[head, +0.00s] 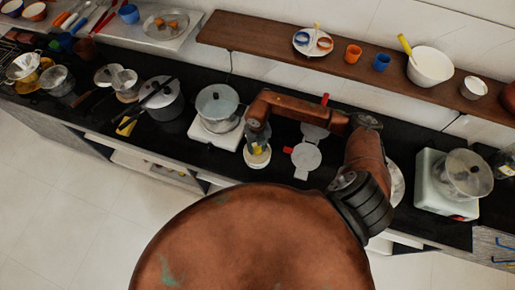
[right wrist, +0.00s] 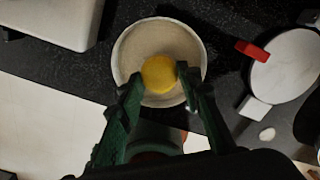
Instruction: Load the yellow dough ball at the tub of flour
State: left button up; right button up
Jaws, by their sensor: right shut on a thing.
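The yellow dough ball (right wrist: 159,74) is between the two green fingertips of my right gripper (right wrist: 161,80) in the right wrist view. The gripper is shut on it. The tub of flour (right wrist: 128,42) is a round, pale-rimmed tub, with pale flour inside around the ball. The ball lies over the tub's opening; I cannot tell whether it touches the flour. In the head view my right gripper (head: 256,136) points down at the tub (head: 257,163), and the ball is mostly hidden there. My left gripper is not in view.
A tortilla press (head: 305,157) with a red handle lies open to the right of the tub. A pot on a white stove (head: 212,136) stands close to the left. A shelf (head: 270,43) with bowls and cups runs behind. More pots stand farther left.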

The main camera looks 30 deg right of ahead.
aim_at(257, 151)
jog(key=shift+r+p, duration=1.5)
jog(key=shift+r, duration=1.2)
